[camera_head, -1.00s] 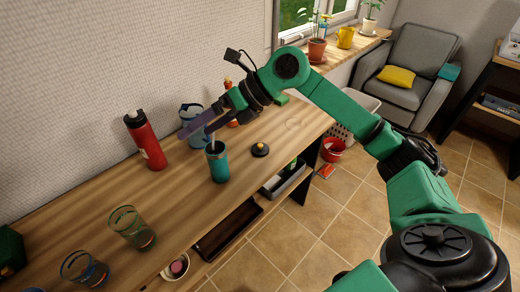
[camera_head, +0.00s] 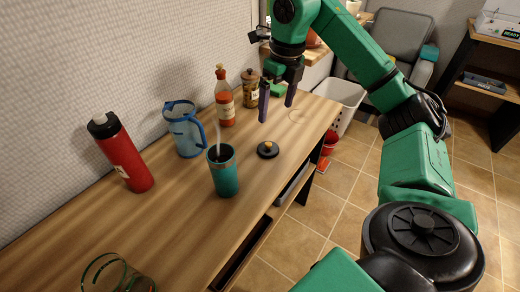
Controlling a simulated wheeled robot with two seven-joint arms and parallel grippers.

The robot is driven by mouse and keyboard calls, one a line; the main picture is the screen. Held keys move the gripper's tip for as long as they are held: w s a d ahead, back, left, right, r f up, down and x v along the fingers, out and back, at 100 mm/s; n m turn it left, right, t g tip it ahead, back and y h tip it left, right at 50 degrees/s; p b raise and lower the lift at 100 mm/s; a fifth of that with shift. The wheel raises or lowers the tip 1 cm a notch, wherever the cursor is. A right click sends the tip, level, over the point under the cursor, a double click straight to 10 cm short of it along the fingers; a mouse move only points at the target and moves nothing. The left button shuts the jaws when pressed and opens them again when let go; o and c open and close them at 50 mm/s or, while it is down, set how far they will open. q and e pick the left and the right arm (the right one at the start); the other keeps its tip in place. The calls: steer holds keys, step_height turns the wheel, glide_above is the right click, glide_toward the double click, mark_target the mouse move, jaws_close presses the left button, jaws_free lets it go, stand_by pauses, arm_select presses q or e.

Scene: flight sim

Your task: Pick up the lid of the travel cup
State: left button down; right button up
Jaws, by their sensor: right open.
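My left gripper is not in view.
A red bottle (camera_head: 122,158), a blue pitcher (camera_head: 184,134), a sauce bottle (camera_head: 224,98) and a jar (camera_head: 250,90) stand along the wall side. A glass (camera_head: 112,275) is at the lower left. Bare table surrounds the lid.

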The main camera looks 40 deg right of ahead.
steer(key=b, duration=0.3)
glide_toward(269, 144)
steer(key=f, duration=0.3)
steer(key=w+f, duration=0.1)
steer(key=f, duration=0.2)
steer(key=f+b, duration=0.1)
steer(key=f, duration=0.2)
steer(key=shift+w+f, duration=0.15)
steer(key=shift+f, duration=0.2)
steer(key=shift+a, duration=0.1)
steer(key=c, duration=1.2)
